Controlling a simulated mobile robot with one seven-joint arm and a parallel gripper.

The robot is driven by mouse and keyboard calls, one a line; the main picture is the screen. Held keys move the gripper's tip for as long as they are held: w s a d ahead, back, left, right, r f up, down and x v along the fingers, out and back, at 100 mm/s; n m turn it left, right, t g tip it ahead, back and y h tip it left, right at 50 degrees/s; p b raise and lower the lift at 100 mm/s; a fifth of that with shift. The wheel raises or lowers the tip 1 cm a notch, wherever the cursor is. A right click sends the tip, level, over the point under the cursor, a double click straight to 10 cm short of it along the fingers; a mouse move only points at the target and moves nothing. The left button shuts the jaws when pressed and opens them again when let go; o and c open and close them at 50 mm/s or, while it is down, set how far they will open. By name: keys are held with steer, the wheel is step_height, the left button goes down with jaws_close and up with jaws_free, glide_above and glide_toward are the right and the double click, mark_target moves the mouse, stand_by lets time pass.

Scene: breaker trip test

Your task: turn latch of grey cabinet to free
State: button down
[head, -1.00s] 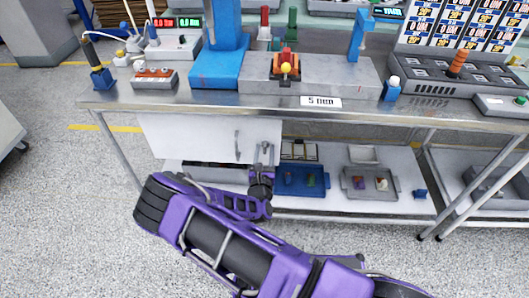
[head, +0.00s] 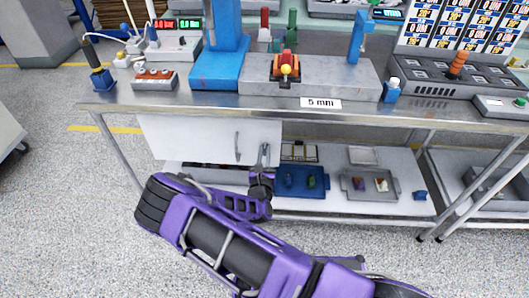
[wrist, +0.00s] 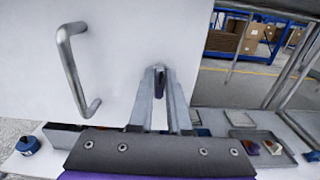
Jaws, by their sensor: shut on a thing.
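The grey cabinet (head: 190,140) hangs under the workbench, its pale door front facing me. A curved metal handle (wrist: 78,70) is on the door; it also shows in the head view (head: 237,146). The latch (wrist: 160,82) is a small dark piece near the door's right edge, to the right of the handle. My gripper (wrist: 159,76) is shut on the latch, one finger on each side, and the fingers hide part of it. In the head view my gripper (head: 264,152) is at the door's right side, and I cannot make out the latch there.
The workbench (head: 330,116) edge runs above my gripper. On the lower shelf, right of the cabinet, are a blue tray (head: 300,182) and a grey tray (head: 370,184) with small parts. A small blue object (wrist: 28,145) is at the wrist view's lower left.

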steer(key=shift+r+m+p, duration=0.1)
steer(key=shift+m+p, duration=0.2)
steer(key=shift+p, duration=0.05)
steer(key=shift+d+r+m+p, duration=0.1)
steer(key=shift+m+p, duration=0.9)
steer(key=m+p, duration=0.1)
steer(key=m, duration=0.4)
steer(key=m+p, duration=0.1)
steer(key=m, duration=0.4)
steer(key=m+p, duration=0.2)
steer(key=m, duration=0.3)
steer(key=shift+f, duration=0.4)
steer(key=c, duration=0.9)
jaws_free()
steer(key=shift+o, duration=0.2)
